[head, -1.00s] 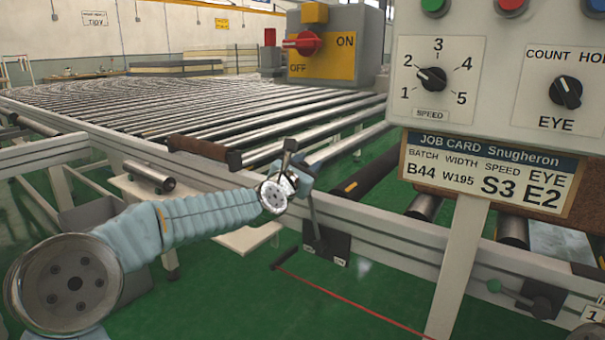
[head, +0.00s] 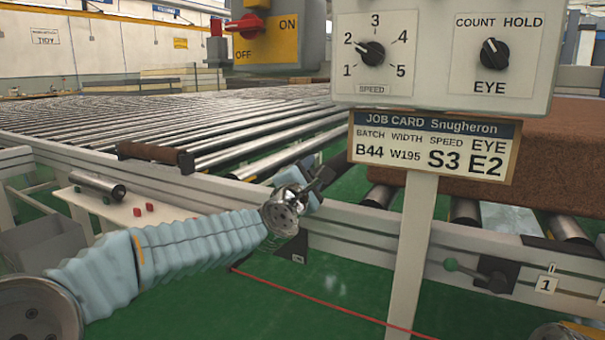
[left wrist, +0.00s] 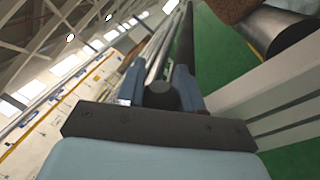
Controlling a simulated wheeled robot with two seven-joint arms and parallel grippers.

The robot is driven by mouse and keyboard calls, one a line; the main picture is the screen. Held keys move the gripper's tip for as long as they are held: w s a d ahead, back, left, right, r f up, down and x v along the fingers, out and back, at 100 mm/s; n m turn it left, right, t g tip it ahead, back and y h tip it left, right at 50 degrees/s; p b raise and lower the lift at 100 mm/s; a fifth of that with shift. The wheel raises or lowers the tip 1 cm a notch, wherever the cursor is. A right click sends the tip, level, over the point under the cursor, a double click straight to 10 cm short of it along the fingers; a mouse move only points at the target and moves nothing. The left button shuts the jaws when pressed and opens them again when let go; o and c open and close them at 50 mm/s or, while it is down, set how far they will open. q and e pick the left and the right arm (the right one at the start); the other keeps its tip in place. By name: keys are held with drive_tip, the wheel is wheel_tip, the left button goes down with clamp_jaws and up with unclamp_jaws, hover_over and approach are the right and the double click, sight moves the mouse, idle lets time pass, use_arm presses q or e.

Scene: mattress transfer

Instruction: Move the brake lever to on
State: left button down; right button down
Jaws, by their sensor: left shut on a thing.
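My left gripper (head: 318,181) is at the near side rail of the roller conveyor, above a black plate (head: 293,246) on that rail. In the left wrist view its two blue-grey fingers (left wrist: 160,85) are closed on the dark, rounded handle of the brake lever (left wrist: 160,97). In the head view a dark part of the lever (head: 326,178) shows at the fingertips, right of the plate. The lever's lower shaft is mostly hidden behind my wrist. The plate's marks are too small to read.
A control panel (head: 440,95) on a white post (head: 408,255) stands right of my left gripper, with a job card (head: 435,145) below it. A brown mattress (head: 555,165) lies behind.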

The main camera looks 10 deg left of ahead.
use_arm(q)
drive_tip(key=shift+d+f, duration=0.25)
drive_tip(key=c, duration=0.8)
unclamp_jaws()
drive_tip(key=shift+o, duration=0.2)
drive_tip(key=shift+r, duration=0.1)
drive_tip(key=shift+s, duration=0.15)
drive_tip(key=shift+s+a, duration=0.15)
drive_tip(key=shift+s, duration=0.15)
drive_tip(key=b+v, duration=0.3)
drive_tip(key=v, duration=1)
